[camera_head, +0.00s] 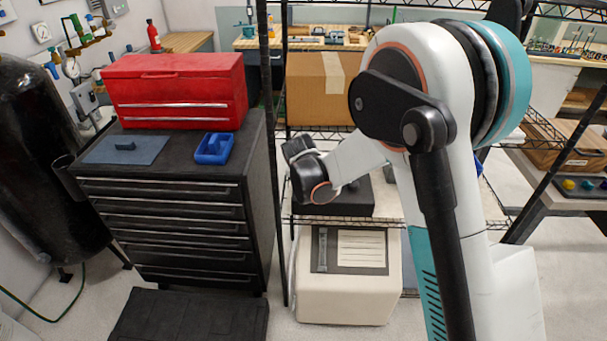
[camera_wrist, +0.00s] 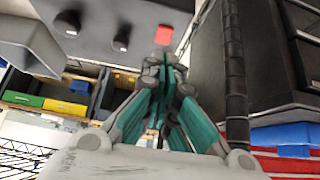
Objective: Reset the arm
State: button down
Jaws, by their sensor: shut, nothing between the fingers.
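My white and teal arm stands at the right of the head view and bends down to the left in front of the wire shelving. Its dark end (camera_head: 301,165) hangs in the air between the black drawer cabinet and the shelving; the fingers cannot be made out there. In the wrist view my gripper (camera_wrist: 163,60) shows grey and teal fingers that come together at the tips. It is shut, with nothing between the fingers. A small red patch shows just beyond the tips.
A black drawer cabinet (camera_head: 185,236) carries a red toolbox (camera_head: 176,88), a blue tray (camera_head: 213,148) and a grey-blue mat (camera_head: 105,150). The wire shelving beside my arm holds a cardboard box (camera_head: 318,85) and a flat black device (camera_head: 345,198). A white box (camera_head: 345,305) stands below.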

dwell(0.4)
jog(key=s+d+r, duration=1.4)
jog(key=s+r, duration=0.1)
jog(key=r, duration=0.1)
jog(key=s+d+r, duration=0.1)
jog(key=s+d, duration=0.2)
jog(key=s, duration=0.8)
jog(key=s+d+r, duration=0.1)
jog(key=s+d, duration=0.3)
jog(key=s, duration=0.8)
jog(key=shift+d+r, duration=0.25)
jog(key=shift+r, duration=0.15)
